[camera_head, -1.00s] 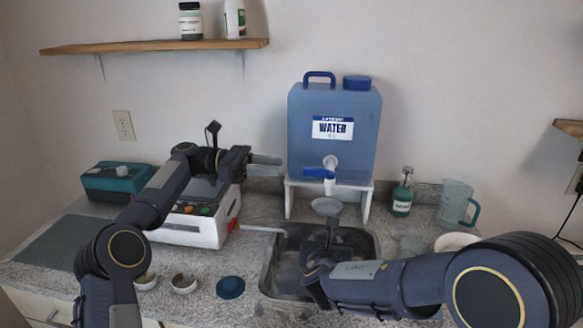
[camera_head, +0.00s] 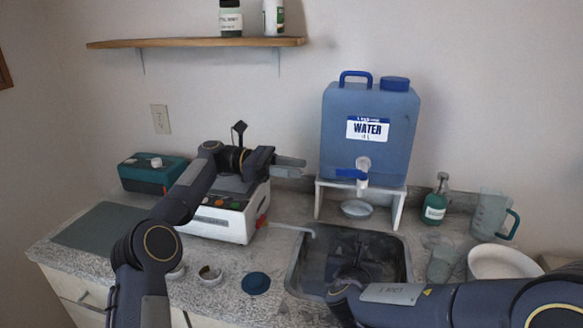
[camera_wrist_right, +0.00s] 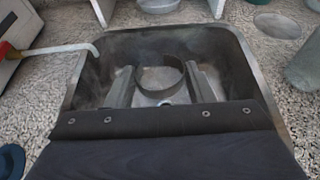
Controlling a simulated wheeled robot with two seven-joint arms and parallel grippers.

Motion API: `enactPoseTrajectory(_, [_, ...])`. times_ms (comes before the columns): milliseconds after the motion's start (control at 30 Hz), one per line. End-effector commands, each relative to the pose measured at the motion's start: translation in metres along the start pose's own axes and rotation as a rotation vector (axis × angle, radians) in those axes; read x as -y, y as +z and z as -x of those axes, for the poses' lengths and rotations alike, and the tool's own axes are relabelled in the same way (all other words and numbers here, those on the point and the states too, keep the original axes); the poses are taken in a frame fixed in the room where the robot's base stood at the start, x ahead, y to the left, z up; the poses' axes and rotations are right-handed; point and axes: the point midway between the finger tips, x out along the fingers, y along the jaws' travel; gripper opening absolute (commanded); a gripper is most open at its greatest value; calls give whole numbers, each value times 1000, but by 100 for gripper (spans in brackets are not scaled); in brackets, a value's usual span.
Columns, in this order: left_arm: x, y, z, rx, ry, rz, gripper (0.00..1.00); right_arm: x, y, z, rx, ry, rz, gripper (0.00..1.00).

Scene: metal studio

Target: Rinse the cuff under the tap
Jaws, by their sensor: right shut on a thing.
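The cuff (camera_wrist_right: 160,80) shows in the right wrist view as a dark ring between the two fingers of my right gripper (camera_wrist_right: 162,88). My right gripper is shut on it, low inside the sink. In the head view this gripper (camera_head: 355,275) is over the sink, and the cuff is hard to make out. The blue-levered tap (camera_head: 358,175) is on the front of the blue water container (camera_head: 368,130), behind the sink. My left gripper (camera_head: 290,166) is left of the tap lever, apart from it, with its fingers apart and empty. No water stream is visible.
The metal sink (camera_head: 402,255) is sunk in the speckled counter. A thin spout (camera_head: 290,228) reaches its left rim. A metal bowl (camera_head: 357,208) is under the white stand (camera_head: 398,205). A green bottle (camera_head: 435,203), pitcher (camera_head: 492,213) and white bowl (camera_head: 500,262) stand right.

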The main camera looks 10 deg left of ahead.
Motion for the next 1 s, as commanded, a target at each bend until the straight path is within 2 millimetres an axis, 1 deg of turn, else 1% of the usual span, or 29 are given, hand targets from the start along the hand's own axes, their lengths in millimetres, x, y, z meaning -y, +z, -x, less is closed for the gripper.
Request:
enactPoseTrajectory(33, [0, -3, 0, 0, 0, 0, 33, -1, -3, 5, 1, 2, 0, 26])
enactPoseTrajectory(333, [0, -10, 0, 0, 0, 0, 33, -1, -14, 33, 1, 2, 1, 26])
enactPoseTrajectory(700, [0, -14, 0, 0, 0, 0, 33, -2, -28, 67, 1, 2, 0, 26])
enactPoseTrajectory(833, [0, -15, 0, 0, 0, 0, 33, -1, -31, 74, 0, 2, 1, 26])
enactPoseTrajectory(1000, [0, -15, 0, 0, 0, 0, 33, -1, -31, 76, 0, 1, 0, 26])
